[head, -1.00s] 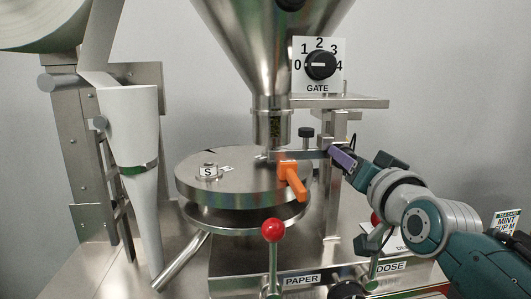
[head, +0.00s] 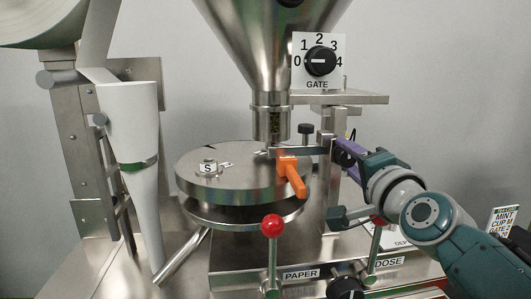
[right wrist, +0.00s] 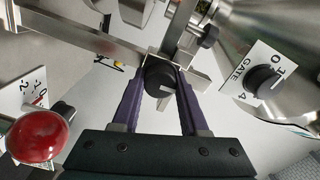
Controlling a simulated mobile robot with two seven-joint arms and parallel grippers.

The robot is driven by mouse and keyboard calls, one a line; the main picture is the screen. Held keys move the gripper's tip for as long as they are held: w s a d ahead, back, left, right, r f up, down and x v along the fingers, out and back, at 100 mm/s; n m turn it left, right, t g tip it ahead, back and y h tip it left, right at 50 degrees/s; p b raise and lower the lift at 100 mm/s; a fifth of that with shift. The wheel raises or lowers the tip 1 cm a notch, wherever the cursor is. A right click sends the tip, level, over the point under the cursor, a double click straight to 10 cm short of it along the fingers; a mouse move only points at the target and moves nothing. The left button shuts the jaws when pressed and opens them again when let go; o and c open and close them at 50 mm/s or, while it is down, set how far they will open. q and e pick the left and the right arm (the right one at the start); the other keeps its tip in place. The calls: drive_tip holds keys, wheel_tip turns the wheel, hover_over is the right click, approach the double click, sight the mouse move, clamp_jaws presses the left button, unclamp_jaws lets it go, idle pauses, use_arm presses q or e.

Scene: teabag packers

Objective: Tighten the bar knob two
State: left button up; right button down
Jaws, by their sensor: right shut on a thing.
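A black round knob (right wrist: 160,75) on the side of the steel bar sits between the two purple fingers of my right gripper (right wrist: 159,88) in the right wrist view. The fingers are shut on it. I cannot read any number on either knob. My left gripper is not in view.
An orange handle (head: 292,177) hangs from the bar over the round steel turntable (head: 243,181). The gate dial (head: 320,61) is above. A red ball lever (head: 272,226) stands in front, and a paper funnel (head: 135,170) is at left.

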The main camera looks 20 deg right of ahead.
drive_tip(key=shift+m, duration=0.4)
drive_tip(key=shift+c, duration=2.2)
unclamp_jaws()
drive_tip(key=shift+s, duration=0.1)
drive_tip(key=v, duration=0.9)
drive_tip(key=shift+s, duration=0.4)
drive_tip(key=shift+a, duration=0.15)
